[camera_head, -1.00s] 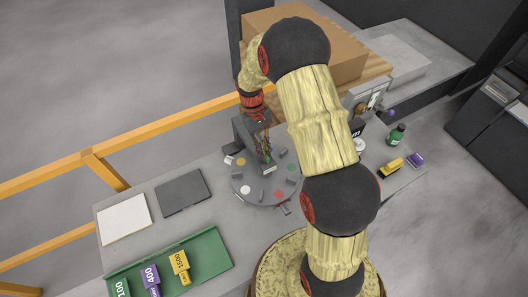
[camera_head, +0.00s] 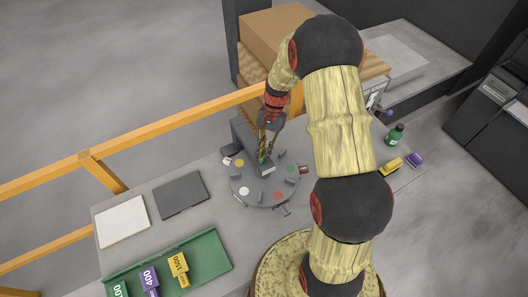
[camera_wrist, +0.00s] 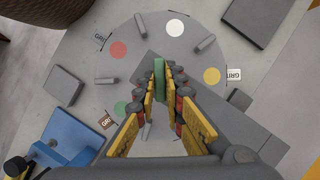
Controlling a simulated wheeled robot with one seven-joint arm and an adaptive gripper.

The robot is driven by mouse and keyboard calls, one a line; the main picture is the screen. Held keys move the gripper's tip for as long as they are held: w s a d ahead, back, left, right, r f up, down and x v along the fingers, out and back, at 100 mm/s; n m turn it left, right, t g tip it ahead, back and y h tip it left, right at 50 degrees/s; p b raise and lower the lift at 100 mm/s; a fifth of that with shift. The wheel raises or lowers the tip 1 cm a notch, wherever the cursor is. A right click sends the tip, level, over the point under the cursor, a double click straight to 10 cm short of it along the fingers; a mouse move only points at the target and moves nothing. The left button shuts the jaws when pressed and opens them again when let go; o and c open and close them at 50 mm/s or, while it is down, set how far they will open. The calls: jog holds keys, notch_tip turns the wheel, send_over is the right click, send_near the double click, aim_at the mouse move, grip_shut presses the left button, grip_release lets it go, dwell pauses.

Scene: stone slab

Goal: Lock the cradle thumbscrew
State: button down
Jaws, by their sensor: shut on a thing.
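My gripper (camera_head: 266,157) reaches down over the round grey turntable (camera_head: 238,184) from behind. In the wrist view its yellow-padded fingers (camera_wrist: 160,85) are closed about a narrow green upright piece (camera_wrist: 159,78), seen almost end-on. This piece may be the thumbscrew, but its shape and lower end are hidden by the fingers. A grey slanted block, which may be the cradle, lies under the fingers. Whether the screw is tight cannot be told.
Red (camera_wrist: 118,49), white (camera_wrist: 174,27) and yellow (camera_wrist: 212,75) discs and small grey pegs ring the turntable. A green tray (camera_head: 205,252) with numbered blocks is at lower left. A dark green bottle (camera_head: 395,134) stands at right. An orange rail (camera_head: 140,135) runs behind the slab.

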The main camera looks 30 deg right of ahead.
jog(key=m+t, duration=0.1)
jog(key=m, duration=0.2)
jog(key=shift+s+r+m+t, duration=0.1)
jog(key=shift+m+t, duration=0.2)
jog(key=shift+m, duration=0.1)
jog(key=shift+m+t+y, duration=0.3)
jog(key=shift+m+t, duration=0.3)
jog(key=shift+m, duration=1.1)
jog(key=c, duration=1.9)
grip_release()
jog(key=v, duration=1.2)
jog(key=shift+s+d, duration=0.1)
